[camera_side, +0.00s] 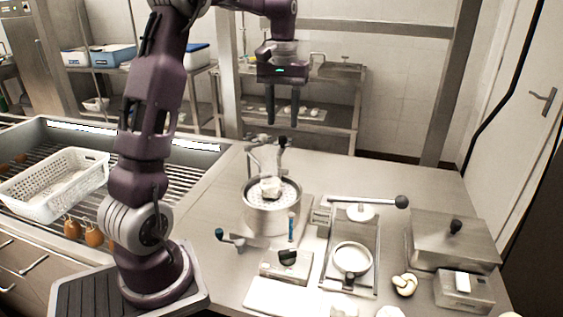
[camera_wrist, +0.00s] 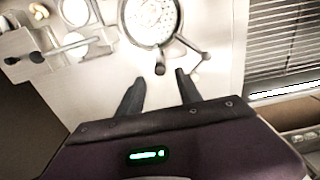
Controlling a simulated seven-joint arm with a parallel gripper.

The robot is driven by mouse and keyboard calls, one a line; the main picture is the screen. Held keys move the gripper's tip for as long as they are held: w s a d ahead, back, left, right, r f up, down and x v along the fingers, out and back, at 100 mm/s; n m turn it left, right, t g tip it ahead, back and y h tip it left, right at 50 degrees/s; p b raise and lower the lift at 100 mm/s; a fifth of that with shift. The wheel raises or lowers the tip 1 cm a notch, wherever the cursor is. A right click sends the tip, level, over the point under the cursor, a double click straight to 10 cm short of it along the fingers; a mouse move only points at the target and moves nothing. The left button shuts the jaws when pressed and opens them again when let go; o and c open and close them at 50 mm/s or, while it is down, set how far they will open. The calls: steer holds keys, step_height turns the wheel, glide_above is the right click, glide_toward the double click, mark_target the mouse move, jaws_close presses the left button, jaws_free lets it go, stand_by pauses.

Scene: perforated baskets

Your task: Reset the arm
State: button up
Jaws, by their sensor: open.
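My purple arm stands on its base at the left of the steel counter in the side view. My gripper (camera_side: 283,122) hangs high above the back of the counter, pointing down. Its two dark fingers are apart with nothing between them. In the wrist view my gripper (camera_wrist: 157,82) also shows open and empty, with the counter below it. A round perforated basket (camera_side: 283,192) sits in a metal pot below the gripper in the side view, with a pale lump in it. The basket (camera_wrist: 152,18) is at the top of the wrist view, partly cut off.
A white perforated basket (camera_side: 52,184) rests on the rack at left. A press-like device with a black-knobbed lever (camera_side: 401,202), a lidded steel box (camera_side: 455,238) and a small steel container (camera_side: 464,292) stand at right. The counter's back right is clear.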

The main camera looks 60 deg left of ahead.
steer(key=s+d+r+m+t, duration=0.2)
steer(key=s+d+r+m, duration=0.15)
steer(key=d, duration=0.65)
steer(key=s+d+f+m+t, duration=0.3)
steer(key=s+d+m, duration=0.2)
steer(key=s+d, duration=0.8)
steer(key=s, duration=0.4)
steer(key=shift+s+d+t, duration=0.2)
steer(key=shift+d+t, duration=0.1)
